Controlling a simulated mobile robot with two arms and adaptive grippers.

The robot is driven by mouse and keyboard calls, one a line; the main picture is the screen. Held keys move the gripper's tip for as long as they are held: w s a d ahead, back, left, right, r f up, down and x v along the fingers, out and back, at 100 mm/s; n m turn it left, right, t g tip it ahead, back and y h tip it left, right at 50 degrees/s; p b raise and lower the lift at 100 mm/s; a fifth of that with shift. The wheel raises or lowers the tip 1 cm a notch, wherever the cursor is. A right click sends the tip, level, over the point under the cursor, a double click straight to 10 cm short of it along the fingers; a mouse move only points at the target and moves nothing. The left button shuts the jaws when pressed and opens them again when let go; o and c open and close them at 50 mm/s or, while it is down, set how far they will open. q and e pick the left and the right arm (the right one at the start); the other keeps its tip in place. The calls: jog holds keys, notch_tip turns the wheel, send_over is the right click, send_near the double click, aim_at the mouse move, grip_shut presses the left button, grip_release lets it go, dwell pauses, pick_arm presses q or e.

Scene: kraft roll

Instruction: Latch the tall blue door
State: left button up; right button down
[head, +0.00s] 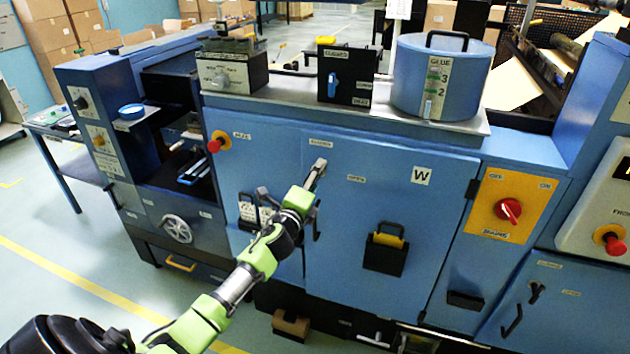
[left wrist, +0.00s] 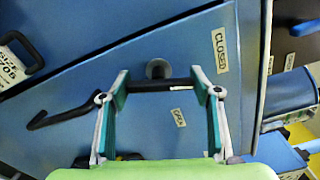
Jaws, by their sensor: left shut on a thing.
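The tall blue door (head: 345,240) is the panel in the middle of the blue machine, and its face also shows in the left wrist view (left wrist: 75,150). It looks flush or nearly flush with the frame. A black latch lever (left wrist: 80,112) sits near its left edge, by a round pivot, and hangs down in the head view (head: 316,228). A CLOSED label (left wrist: 220,50) is above the pivot and an OPEN label (left wrist: 178,117) to its right, as the head sees them. My left gripper (left wrist: 161,88) is shut on the lever near the pivot. My right gripper is out of view.
A red button (head: 214,145) is left of the door, with a black-handled panel (head: 248,210) below. A red switch (head: 507,210) is right. The floor at left is clear.

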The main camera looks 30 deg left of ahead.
pick_arm(q)
jog(key=shift+n, duration=1.6)
jog(key=o, duration=1.1)
jog(key=v, duration=1.2)
